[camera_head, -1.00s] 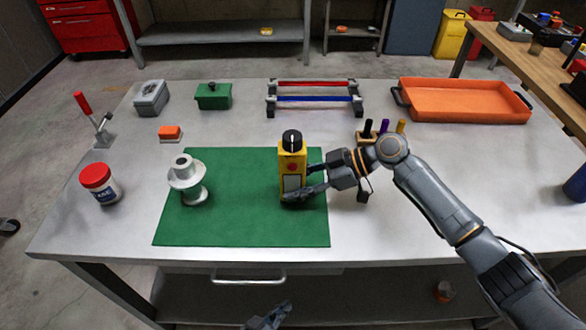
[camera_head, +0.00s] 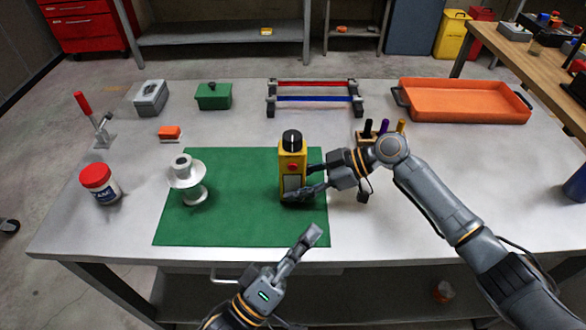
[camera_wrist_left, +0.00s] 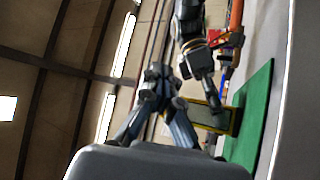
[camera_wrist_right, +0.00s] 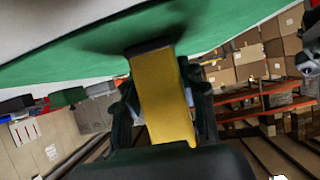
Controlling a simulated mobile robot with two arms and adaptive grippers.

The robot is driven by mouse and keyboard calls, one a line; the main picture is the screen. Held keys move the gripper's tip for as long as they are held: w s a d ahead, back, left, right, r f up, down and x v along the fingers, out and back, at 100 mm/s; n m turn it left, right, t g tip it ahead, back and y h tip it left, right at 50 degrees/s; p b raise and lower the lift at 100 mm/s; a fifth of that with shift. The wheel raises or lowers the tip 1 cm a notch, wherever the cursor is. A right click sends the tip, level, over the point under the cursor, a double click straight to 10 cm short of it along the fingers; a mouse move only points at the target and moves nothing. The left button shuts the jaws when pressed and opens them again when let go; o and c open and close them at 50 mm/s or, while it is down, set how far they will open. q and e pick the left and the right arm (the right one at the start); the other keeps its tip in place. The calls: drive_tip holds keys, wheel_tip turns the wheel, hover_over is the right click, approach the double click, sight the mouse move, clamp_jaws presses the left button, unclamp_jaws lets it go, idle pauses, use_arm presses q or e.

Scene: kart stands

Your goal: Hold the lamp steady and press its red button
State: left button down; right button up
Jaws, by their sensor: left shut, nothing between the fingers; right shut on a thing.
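The yellow lamp (camera_head: 284,183) stands upright on the green mat (camera_head: 235,225), with a black knob on top and a red button (camera_head: 292,167) on its front. My right gripper (camera_head: 300,192) is shut on the lamp from the right side. The lamp's yellow body (camera_wrist_right: 163,100) fills the middle of the right wrist view between the fingers. My left gripper (camera_head: 314,236) is shut and empty, low over the front edge of the mat, in front of the lamp and apart from it. The lamp also shows beyond the fingers in the left wrist view (camera_wrist_left: 212,116).
A white spool (camera_head: 187,180) stands on the mat's left part. A red-lidded jar (camera_head: 100,184) is farther left. A small holder with dark and yellow handles (camera_head: 372,137) sits behind my right wrist. An orange tray (camera_head: 464,114) lies at the back right.

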use_arm(q)
drive_tip(key=w+a+r+n+t+y, duration=0.1)
drive_tip(key=w+a+r+n, duration=0.1)
drive_tip(key=a, duration=0.1)
approach(303, 161)
drive_tip(key=shift+s+d+x, duration=0.15)
drive_tip(key=shift+x, duration=0.95)
drive_tip(key=shift+s+d+x, duration=0.1)
drive_tip(key=shift+s+x, duration=0.05)
drive_tip(key=shift+x, duration=1)
drive_tip(key=shift+r, duration=0.15)
drive_tip(key=shift+w, duration=0.35)
drive_tip(key=shift+w, duration=0.2)
drive_tip(key=shift+s, duration=0.65)
drive_tip(key=s, duration=0.6)
